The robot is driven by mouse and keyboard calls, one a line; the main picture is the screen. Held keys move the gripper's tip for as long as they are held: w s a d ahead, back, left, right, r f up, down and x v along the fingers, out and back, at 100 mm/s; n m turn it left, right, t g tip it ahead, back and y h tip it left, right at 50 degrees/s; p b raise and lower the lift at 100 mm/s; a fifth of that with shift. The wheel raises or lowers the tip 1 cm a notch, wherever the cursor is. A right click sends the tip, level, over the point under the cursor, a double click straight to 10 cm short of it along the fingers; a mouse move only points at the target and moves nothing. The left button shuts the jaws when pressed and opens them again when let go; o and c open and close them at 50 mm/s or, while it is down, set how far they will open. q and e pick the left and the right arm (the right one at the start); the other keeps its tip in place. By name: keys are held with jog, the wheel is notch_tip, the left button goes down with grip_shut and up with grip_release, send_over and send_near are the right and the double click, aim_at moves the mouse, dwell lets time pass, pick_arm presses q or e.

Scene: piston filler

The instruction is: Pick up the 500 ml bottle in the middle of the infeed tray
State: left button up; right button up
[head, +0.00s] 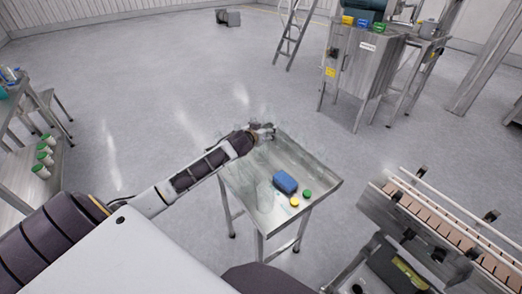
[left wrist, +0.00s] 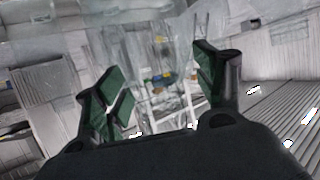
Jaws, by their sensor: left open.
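The steel tray table (head: 318,172) stands in the middle of the head view. Faint clear outlines show around the gripper at the tray's far left end; I cannot make out single bottles there. My left gripper (head: 266,132) is over that far left corner. In the left wrist view my left gripper (left wrist: 158,78) has its two green-padded fingers spread apart. Clear, see-through bottle shapes (left wrist: 142,50) show beyond and between the fingers. I cannot tell which is the middle 500 ml bottle, nor whether a finger touches one. My right gripper is not in view.
A blue block (head: 285,182), a green cap (head: 307,193) and a yellow cap (head: 295,202) lie on the tray's near part. A conveyor (head: 440,225) stands at the right. A shelf with green-capped white bottles (head: 41,171) is at the left. Open floor lies beyond the tray.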

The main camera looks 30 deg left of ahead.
pick_arm(q)
jog(key=shift+w+f, duration=0.2)
jog(key=shift+w, duration=0.3)
